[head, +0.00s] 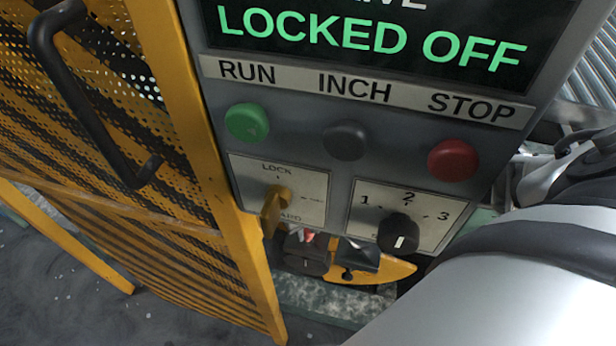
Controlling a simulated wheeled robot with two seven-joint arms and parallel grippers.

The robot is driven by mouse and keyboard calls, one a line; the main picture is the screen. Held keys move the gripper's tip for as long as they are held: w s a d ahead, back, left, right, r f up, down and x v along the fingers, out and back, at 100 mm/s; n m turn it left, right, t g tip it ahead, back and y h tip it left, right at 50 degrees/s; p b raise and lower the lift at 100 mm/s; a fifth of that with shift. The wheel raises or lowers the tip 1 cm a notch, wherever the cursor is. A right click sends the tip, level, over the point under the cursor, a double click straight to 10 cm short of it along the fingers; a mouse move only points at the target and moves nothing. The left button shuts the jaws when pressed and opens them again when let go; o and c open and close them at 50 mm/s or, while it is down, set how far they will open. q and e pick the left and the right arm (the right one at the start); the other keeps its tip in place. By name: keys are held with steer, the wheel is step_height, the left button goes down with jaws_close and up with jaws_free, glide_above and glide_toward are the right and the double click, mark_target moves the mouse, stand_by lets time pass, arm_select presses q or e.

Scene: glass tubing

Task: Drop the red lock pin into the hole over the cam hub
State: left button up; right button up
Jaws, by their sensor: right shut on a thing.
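Below the control panel, a small bit of red (307,236), seemingly the red lock pin, shows beside dark parts of my right gripper (316,256). The panel's lower edge hides most of the gripper and the pin. The gripper is shut on the pin as far as I can see. A yellow plate (396,270), perhaps part of the cam, shows just right of and beneath the gripper. The cam hub and its hole cannot be made out. My left gripper is not in view.
The grey control panel (290,128) reads LOCKED OFF, with green, black and red buttons, a yellow key (275,208) and a black selector knob (398,234). A yellow mesh guard (222,160) with a black handle (85,95) stands left. My white arm fills the lower right.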

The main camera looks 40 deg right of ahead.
steer(key=shift+f, duration=0.2)
steer(key=o, duration=1)
steer(key=shift+o, duration=0.2)
step_height(320, 180, up, 16)
steer(key=p, duration=0.1)
